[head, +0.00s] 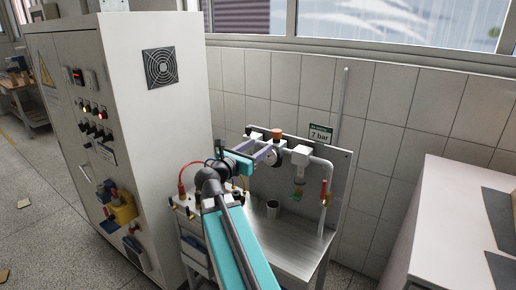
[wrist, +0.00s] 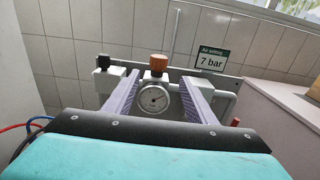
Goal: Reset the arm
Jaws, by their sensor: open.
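My gripper (wrist: 160,88) is open, with its two pale purple fingers apart in the wrist view. A round pressure gauge (wrist: 154,98) with an orange-brown knob (wrist: 157,64) above it shows between the fingers, farther off. Nothing is held between the fingers. In the head view my gripper (head: 271,149) reaches toward the back panel of a metal bench, and the orange-brown knob (head: 277,134) is just beyond the fingertips. Whether a finger touches the gauge or its fittings cannot be told.
A sign (wrist: 212,58) reads 7 bar. A white control cabinet (head: 150,120) stands on the left. A pale worktop (head: 455,215) is on the right. Floor shows at the far left.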

